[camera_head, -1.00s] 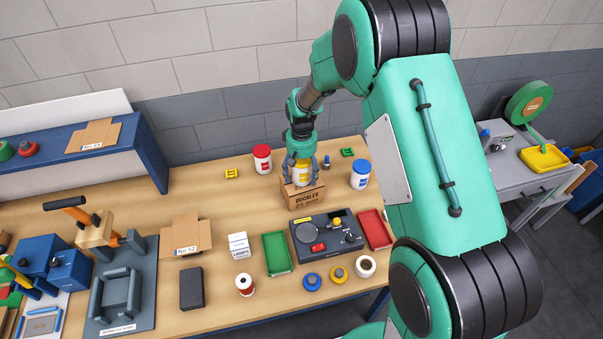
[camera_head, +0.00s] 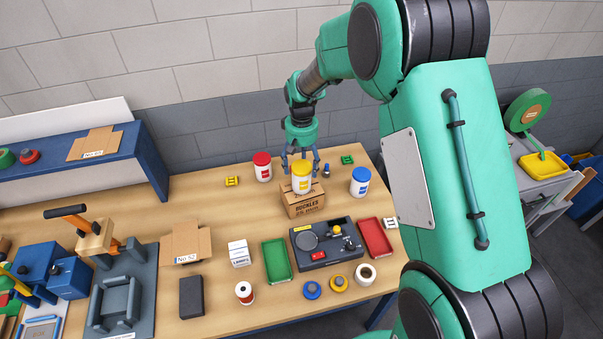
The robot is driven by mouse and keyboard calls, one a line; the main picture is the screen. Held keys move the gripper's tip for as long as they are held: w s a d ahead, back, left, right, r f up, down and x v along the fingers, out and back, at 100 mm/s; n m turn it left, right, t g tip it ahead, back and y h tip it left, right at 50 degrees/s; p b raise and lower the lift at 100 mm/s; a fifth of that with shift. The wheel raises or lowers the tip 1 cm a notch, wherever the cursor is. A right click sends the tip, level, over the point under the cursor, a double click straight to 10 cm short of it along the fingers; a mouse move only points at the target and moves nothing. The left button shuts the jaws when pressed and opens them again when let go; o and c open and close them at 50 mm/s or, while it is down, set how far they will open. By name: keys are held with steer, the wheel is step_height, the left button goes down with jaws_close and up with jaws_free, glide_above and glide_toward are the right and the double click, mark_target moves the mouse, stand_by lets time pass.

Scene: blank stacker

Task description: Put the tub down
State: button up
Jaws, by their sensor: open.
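A white tub with a yellow lid and yellow label (camera_head: 302,178) stands upright on top of the brown cardboard box marked "BUCKLES" (camera_head: 304,206). My gripper (camera_head: 300,162) is just above the tub, pointing down. Its fingers are spread apart at either side of the lid and do not close on it. The box stands on the wooden bench (camera_head: 215,210) near the wall. The tub's far side is hidden.
A red-lidded tub (camera_head: 262,167) stands left of the box and a blue-lidded tub (camera_head: 360,181) right of it. A device with a red button (camera_head: 325,243), a green tray (camera_head: 277,259) and a red tray (camera_head: 375,238) lie in front.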

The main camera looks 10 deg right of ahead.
steer(key=shift+r, duration=1.85)
steer(key=shift+s+r, duration=0.15)
steer(key=shift+r, duration=0.3)
steer(key=s+d+r+t, duration=0.1)
steer(key=s+r+t, duration=0.2)
steer(key=s+r, duration=1.5)
steer(key=s+r+t, duration=0.1)
steer(key=s+r, duration=0.1)
steer(key=s, duration=0.8)
steer(key=s+d+r+m+t, duration=0.1)
steer(key=s+r, duration=0.2)
steer(key=s, duration=0.7)
steer(key=shift+r+t, duration=0.15)
steer(key=shift+t, duration=0.15)
